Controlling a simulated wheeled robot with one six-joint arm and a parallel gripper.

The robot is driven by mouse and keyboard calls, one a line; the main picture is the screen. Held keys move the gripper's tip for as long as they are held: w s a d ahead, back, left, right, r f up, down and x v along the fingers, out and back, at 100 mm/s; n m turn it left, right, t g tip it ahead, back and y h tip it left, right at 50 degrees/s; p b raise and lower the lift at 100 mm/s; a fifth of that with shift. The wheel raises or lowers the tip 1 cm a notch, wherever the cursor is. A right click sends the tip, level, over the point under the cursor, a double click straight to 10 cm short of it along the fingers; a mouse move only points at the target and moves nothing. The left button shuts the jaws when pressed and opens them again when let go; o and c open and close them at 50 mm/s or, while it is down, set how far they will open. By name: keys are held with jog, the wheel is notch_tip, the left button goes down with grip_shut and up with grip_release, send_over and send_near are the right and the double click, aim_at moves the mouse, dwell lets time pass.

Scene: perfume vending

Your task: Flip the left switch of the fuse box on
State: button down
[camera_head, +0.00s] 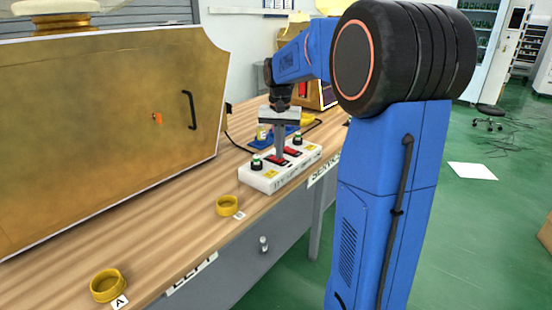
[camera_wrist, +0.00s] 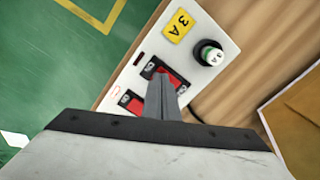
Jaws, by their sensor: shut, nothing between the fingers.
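The fuse box (camera_head: 262,181) is a low white box on the wooden table, with red switches in its middle and a green knob near each end. The left red switch (camera_head: 268,162) and the right red switch (camera_head: 293,152) show partly beside my fingers in the head view. My gripper (camera_head: 279,156) points down at the box with its fingers shut and empty. In the wrist view, my gripper (camera_wrist: 157,80) has its fingertips over one red switch (camera_wrist: 174,76); another red switch (camera_wrist: 132,102) lies at lower left. Whether the tips touch is unclear, and the fingers hide part of the switch.
A large gold panel (camera_head: 110,120) with a black handle stands at left on the table (camera_head: 180,205). Yellow rings (camera_head: 227,206) sit by the table's front edge. A blue item (camera_head: 272,134) stands behind the box. The green floor (camera_head: 460,240) is open at right.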

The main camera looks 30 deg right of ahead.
jog(key=shift+f, duration=0.25)
dwell(0.3)
notch_tip(320, 180, up, 7)
dwell(1.0)
dwell(0.4)
jog(key=shift+s+a, duration=0.15)
jog(key=s+a+f+n+t, duration=0.1)
jog(key=s+a+f, duration=0.3)
jog(key=s, duration=0.6)
jog(key=s+a+f+n+t, duration=0.2)
jog(key=s+a+f+n, duration=0.2)
jog(key=s, duration=0.6)
jog(key=s+a+f+n+t, duration=0.1)
jog(key=s+a+f+n, duration=0.2)
jog(key=s+a, duration=0.4)
jog(key=s+f, duration=0.1)
jog(key=s, duration=0.2)
jog(key=shift+a+t, duration=0.25)
jog(key=shift+t, duration=0.15)
